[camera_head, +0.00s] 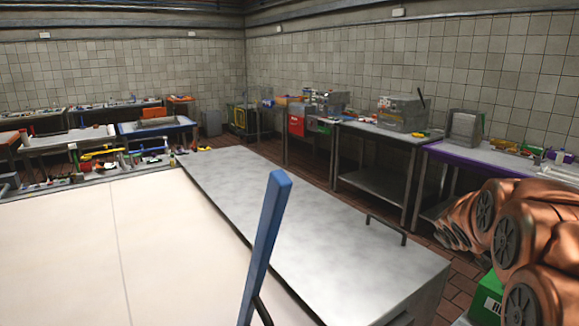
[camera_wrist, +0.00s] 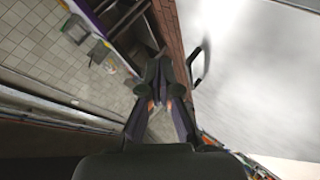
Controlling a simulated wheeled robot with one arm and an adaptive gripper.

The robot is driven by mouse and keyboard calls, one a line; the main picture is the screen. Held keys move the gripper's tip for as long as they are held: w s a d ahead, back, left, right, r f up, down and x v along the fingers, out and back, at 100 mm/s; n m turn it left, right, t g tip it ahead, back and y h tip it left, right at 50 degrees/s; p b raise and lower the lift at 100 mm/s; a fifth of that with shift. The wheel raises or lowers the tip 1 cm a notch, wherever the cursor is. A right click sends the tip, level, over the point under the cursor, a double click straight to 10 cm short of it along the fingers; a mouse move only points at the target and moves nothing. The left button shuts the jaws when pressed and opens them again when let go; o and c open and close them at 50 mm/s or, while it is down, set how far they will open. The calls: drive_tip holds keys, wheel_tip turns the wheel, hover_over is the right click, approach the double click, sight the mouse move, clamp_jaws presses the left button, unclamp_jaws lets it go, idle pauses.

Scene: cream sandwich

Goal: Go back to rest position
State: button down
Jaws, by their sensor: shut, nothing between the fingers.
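My copper-coloured arm (camera_head: 510,245) is folded at the right edge of the head view. My gripper is outside the head view. In the wrist view my gripper (camera_wrist: 160,102) is shut, its dark fingers together with nothing visible between them. It is in the air, apart from the grey metal counter (camera_wrist: 255,70) that shows at the right of that view.
The grey counter (camera_head: 300,225) has a dark handle (camera_head: 386,229). A cream surface (camera_head: 70,260) lies at its left. A blue upright bar (camera_head: 265,245) stands in front. A green box (camera_head: 487,298) sits below my arm. Cluttered workbenches (camera_head: 375,133) line the walls.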

drive_tip(key=s+a+f+m+g+y, duration=0.1)
drive_tip(key=s+a+f+m+g, duration=0.1)
drive_tip(key=s+a, duration=0.6)
drive_tip(key=s+a+f+m+g+y, duration=0.2)
drive_tip(key=s+a+g, duration=0.3)
drive_tip(key=s, duration=1.8)
drive_tip(key=s+a+f+m+g+y, duration=0.1)
drive_tip(key=s+a+g, duration=0.3)
drive_tip(key=s+a, duration=0.6)
drive_tip(key=s+f+m, duration=0.1)
drive_tip(key=s, duration=0.4)
drive_tip(key=shift+s+a+f+y, duration=0.3)
drive_tip(key=shift+a+f, duration=0.05)
drive_tip(key=shift+f, duration=0.05)
